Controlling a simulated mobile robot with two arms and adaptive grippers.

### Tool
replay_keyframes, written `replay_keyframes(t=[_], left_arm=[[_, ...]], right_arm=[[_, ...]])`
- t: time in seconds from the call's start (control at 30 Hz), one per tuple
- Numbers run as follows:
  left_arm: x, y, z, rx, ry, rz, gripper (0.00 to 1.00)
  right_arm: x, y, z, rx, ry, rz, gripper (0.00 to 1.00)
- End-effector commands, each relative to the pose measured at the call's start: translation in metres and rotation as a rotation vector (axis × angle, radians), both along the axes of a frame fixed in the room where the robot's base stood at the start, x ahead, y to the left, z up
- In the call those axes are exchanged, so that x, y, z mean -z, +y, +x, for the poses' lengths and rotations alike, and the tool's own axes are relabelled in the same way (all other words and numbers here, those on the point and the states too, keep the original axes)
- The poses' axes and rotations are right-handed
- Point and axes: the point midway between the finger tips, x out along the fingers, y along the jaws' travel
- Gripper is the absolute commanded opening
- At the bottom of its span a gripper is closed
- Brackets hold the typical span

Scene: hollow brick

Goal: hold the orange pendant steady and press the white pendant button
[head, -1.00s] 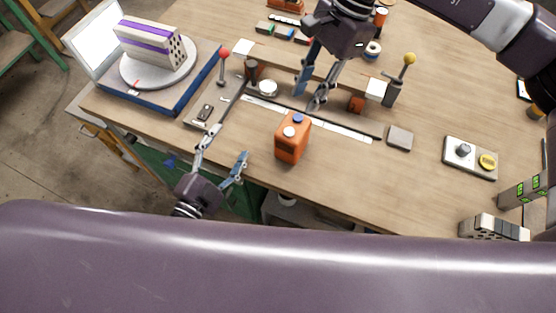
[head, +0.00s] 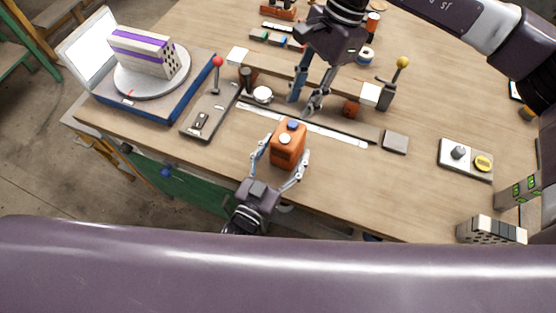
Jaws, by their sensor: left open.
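The orange pendant (head: 288,149) stands on the wooden table near its front edge. It has a white button (head: 285,138) and a blue button (head: 293,125) on top. My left gripper (head: 279,163) is open, with one finger on each side of the pendant's lower part; I cannot tell whether the fingers touch it. My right gripper (head: 304,105) is above the table just behind the pendant, fingers pointing down and apart, with nothing seen between them.
A red-knobbed lever (head: 217,62) and a turntable with a hollow brick (head: 144,52) stand at left. A yellow-knobbed lever (head: 402,63) stands right of my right gripper. A panel with a yellow button (head: 466,160) lies at right.

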Motion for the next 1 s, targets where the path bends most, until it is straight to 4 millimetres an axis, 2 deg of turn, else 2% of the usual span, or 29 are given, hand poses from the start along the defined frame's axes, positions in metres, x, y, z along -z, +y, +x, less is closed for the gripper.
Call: replay_keyframes(t=[0.17,0.47,1.0], left_arm=[[0.000,-0.006,0.015,0.000,0.000,0.002,0.68],[0.000,-0.007,0.017,0.000,0.000,0.002,0.68],[0.000,-0.007,0.017,0.000,0.000,0.002,0.11]], right_arm=[[0.000,0.000,0.000,0.000,0.000,0.000,0.29],[0.000,0.000,0.000,0.000,0.000,0.000,0.29],[0.000,0.000,0.000,0.000,0.000,0.000,0.29]])
